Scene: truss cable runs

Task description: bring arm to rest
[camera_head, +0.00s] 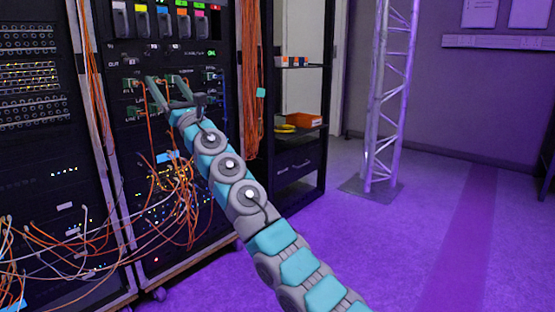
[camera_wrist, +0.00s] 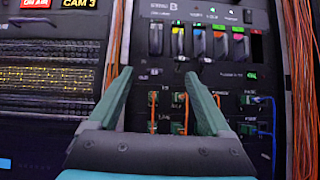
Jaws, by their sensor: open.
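My arm reaches from the lower right up to the equipment rack in the head view. My gripper (camera_head: 168,92) is at its end, in front of the rack panel with green-marked sockets. In the wrist view my gripper (camera_wrist: 160,97) shows two grey-green fingers spread wide with nothing between them. Beyond the fingers are orange plugged cables (camera_wrist: 181,112) and a row of coloured faders or switches (camera_wrist: 198,42). I cannot tell the exact gap between the fingertips and the panel.
Orange and white cables (camera_head: 75,245) hang loose in front of the lower rack. A dark shelf unit (camera_head: 300,160) stands to the right of the rack. A truss tower (camera_head: 385,110) stands further right on a base plate. The purple floor (camera_head: 420,230) at the right is clear.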

